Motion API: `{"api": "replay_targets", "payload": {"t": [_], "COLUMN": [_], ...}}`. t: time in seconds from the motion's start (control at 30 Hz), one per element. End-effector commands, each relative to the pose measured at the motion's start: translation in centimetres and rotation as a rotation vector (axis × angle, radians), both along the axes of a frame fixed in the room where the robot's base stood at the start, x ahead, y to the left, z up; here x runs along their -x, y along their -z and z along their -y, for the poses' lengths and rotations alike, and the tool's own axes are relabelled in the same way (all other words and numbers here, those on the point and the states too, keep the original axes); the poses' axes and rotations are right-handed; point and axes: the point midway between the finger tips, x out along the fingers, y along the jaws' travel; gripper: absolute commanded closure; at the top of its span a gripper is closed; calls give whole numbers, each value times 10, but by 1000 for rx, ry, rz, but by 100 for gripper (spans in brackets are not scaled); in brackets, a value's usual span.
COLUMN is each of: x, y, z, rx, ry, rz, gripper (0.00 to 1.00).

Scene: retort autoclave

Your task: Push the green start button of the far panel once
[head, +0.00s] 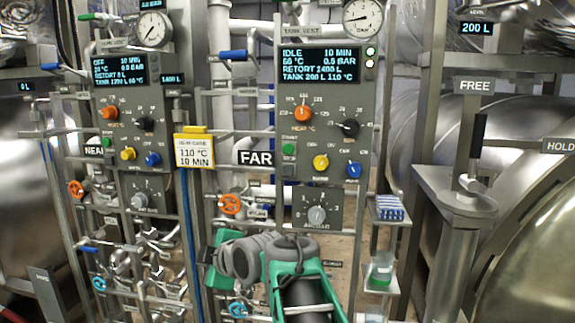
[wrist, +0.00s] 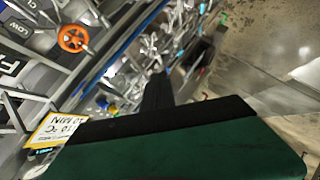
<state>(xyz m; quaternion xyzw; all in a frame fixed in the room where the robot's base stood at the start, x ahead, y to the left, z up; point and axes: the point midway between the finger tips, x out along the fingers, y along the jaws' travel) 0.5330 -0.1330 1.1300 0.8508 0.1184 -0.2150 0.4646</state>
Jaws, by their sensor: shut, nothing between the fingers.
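The far panel (head: 320,128) is the grey box on the right, beside a "FAR" label (head: 255,157). Its green button (head: 289,149) is at the panel's left edge, below the orange knob (head: 303,113) and left of the yellow knob (head: 320,162). Its screen (head: 319,65) reads IDLE, 10 MIN. My arm, green and grey, is low in the head view, below the panel; the gripper's fingertips are not clear there. In the wrist view my gripper (wrist: 157,92) shows as dark fingers, shut and empty, pointing at blurred pipework. The green button is not seen in the wrist view.
The near panel (head: 128,115) at left has its own green button (head: 107,142). A yellow-topped card (head: 194,150) reads 110 °C, 10 MIN. An orange handwheel (head: 231,204), pipes and valves lie around my arm. A small shelf (head: 388,208) and a post (head: 455,235) stand at right.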

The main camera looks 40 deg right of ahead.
Motion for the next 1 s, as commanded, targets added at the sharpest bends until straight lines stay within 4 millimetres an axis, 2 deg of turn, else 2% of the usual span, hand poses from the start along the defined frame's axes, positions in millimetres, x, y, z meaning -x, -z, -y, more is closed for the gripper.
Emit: {"api": "replay_targets", "payload": {"t": [0.03, 0.13, 0.2, 0.3, 0.4, 0.5, 0.57, 0.87, 1.0], "x": [-6, -8, 0, 19, 39, 51, 54, 54, 49], "y": [-19, -70, -105, -148, -179, -195, -199, -201, -204], "z": [30, 79, 112, 150, 174, 184, 186, 186, 192], "rx": [112, 384, 585, 848, 1044, 1152, 1179, 1185, 1181], "ry": [-22, -71, -82, -72, -50, -35, -31, -32, -32], "rz": [85, 254, 357, 465, 527, 557, 563, 564, 563], "gripper": [100, 100, 100, 100, 100, 100, 100, 100, 100]}}
